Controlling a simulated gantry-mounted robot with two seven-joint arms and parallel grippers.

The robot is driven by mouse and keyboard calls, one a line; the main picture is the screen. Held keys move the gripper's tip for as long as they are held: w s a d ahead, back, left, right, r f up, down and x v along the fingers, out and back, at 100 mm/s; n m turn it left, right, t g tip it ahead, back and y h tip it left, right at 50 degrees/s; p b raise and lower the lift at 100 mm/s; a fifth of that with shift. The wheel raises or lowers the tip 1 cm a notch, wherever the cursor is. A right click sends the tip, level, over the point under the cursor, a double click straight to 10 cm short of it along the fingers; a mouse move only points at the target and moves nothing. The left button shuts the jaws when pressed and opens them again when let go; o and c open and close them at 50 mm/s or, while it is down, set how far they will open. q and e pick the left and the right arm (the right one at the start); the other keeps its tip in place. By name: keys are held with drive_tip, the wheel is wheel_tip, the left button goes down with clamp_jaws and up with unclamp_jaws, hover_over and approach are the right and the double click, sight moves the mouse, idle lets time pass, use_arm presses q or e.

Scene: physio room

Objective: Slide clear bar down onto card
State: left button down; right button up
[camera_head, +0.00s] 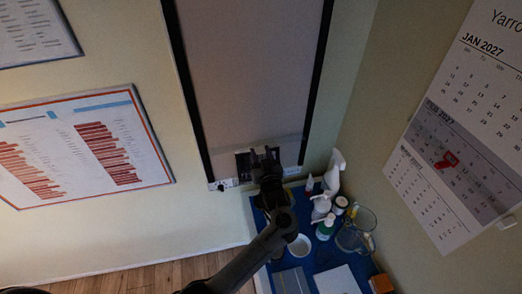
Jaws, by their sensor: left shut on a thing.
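A tall beige panel (252,70) with black side rails hangs on the wall. A faint see-through band, which looks like the clear bar (290,147), crosses its lower end. My left gripper (265,157) is in front of the panel's lower end, at a dark block (243,164) there. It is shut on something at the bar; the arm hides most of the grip. Pale strips with small dark marks (223,184) show along the panel's bottom edge. I cannot tell which part is the card. My right gripper is not in view.
Below is a blue-topped surface (322,258) with white bottles (334,168), a white cup (300,245), clear containers (363,220) and a white sheet (337,280). A calendar (468,120) with a red marker hangs at right, a chart (85,145) at left.

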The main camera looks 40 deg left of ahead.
use_arm(q)
drive_tip(key=shift+f, duration=0.75)
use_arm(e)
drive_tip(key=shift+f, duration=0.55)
use_arm(q)
drive_tip(key=c, duration=0.6)
unclamp_jaws()
drive_tip(key=shift+d+r, duration=0.1)
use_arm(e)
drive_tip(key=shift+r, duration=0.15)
